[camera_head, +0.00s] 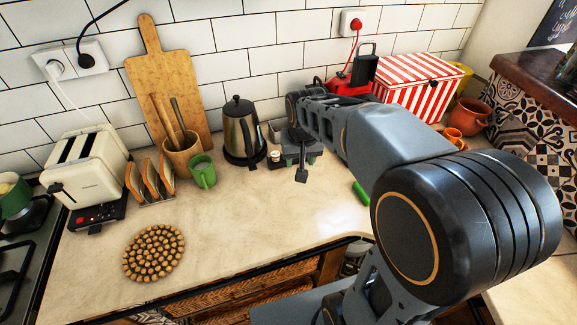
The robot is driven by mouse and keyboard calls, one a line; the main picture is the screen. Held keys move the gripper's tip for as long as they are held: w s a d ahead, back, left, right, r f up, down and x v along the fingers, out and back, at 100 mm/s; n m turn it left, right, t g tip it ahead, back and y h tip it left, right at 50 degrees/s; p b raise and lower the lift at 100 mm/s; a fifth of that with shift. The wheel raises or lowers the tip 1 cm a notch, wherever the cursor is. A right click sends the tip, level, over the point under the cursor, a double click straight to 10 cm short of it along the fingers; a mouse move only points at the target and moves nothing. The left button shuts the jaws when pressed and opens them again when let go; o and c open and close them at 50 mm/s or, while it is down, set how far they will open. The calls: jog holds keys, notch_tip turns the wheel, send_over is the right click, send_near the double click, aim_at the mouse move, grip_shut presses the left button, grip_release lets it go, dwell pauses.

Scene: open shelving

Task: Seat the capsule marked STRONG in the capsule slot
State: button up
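My gripper (302,174) hangs over the back middle of the counter, to the right of the kettle. It is small and dark here, and I cannot tell whether its fingers are open or shut or hold anything. Small dark and pale items (275,158) stand between the kettle and my gripper; they are too small to identify. No STRONG marking is legible anywhere. I cannot make out a capsule slot. My arm covers much of the right side of the counter and may hide things there.
A dark kettle (240,132), green mug (203,172), toast rack (152,183) and cream toaster (90,165) stand left of my gripper. A green cylinder (361,193) lies near my arm. A striped box (418,85) stands behind. The counter's front middle (255,220) is clear, right of a round trivet (154,253).

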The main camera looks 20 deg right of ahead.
jog(key=w+d+f+m+b, duration=0.1)
jog(key=w+f+m+b, duration=0.3)
jog(key=w, duration=0.8)
jog(key=w+r+m+p, duration=0.1)
jog(key=w+r+m, duration=0.2)
jog(key=m, duration=0.1)
jog(key=shift+t+h, duration=0.3)
jog(key=x, duration=0.8)
jog(key=shift+w+d+r, duration=0.1)
jog(key=shift+d, duration=0.25)
jog(key=shift+p+x, duration=0.35)
jog(key=shift+x, duration=2.65)
jog(key=shift+a, duration=0.15)
jog(key=c, duration=0.7)
jog(key=shift+r, duration=0.1)
jog(key=shift+c, duration=0.2)
